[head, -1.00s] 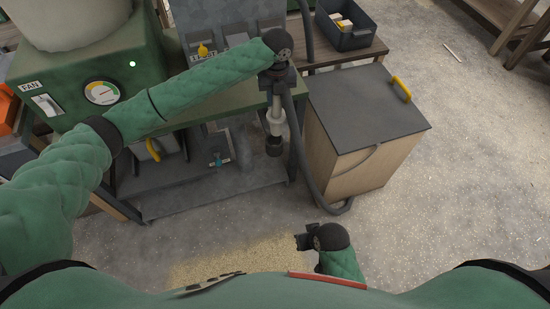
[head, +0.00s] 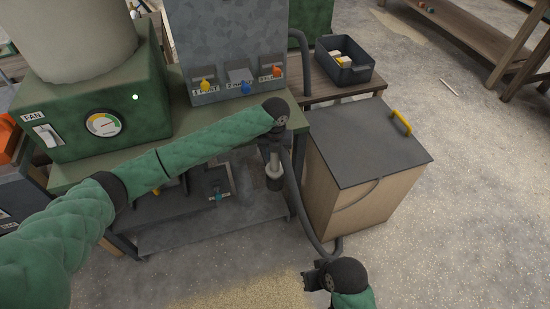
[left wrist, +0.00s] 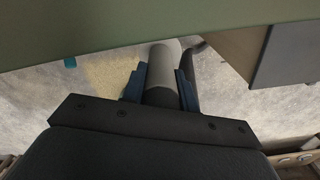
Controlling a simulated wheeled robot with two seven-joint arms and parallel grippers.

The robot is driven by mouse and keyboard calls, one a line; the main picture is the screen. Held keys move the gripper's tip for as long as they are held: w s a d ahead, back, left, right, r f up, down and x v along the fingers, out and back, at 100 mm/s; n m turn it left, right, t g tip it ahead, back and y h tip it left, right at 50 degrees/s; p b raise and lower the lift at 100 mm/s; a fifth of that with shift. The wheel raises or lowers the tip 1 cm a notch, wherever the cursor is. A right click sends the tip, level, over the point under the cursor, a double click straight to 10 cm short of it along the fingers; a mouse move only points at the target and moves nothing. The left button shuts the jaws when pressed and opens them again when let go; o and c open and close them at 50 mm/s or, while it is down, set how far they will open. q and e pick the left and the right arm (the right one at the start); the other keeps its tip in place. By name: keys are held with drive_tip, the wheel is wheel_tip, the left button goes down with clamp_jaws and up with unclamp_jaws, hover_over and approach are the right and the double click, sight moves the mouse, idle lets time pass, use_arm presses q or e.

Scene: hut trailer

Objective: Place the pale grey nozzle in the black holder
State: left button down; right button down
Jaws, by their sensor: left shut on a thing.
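My left gripper (head: 273,150) is at the front right corner of the green bench, pointing down. It is shut on the pale grey nozzle (head: 275,163), which hangs upright below the jaws. In the left wrist view the nozzle (left wrist: 160,68) runs out between the two fingers, dark near the jaws and pale further out. The black holder (head: 275,184) is directly below the nozzle, beside the bench. The nozzle's lower end overlaps the holder's mouth in the head view; I cannot tell whether it is inside. My right gripper (head: 312,280) is low at the front, its jaw opening unclear.
A dark hose (head: 302,205) runs down just right of the holder. A wooden cabinet with a dark lid (head: 365,135) stands to the right. The green bench (head: 150,160) and a grey machine with coloured knobs (head: 228,45) are behind. Bare floor lies at the front right.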

sight(275, 167)
use_arm(q)
drive_tip(key=shift+f, duration=1.25)
use_arm(e)
drive_tip(key=shift+s+d+r, duration=0.1)
drive_tip(key=shift+d+r, duration=0.15)
use_arm(q)
drive_tip(key=c, duration=1.1)
unclamp_jaws()
drive_tip(key=shift+f, duration=0.1)
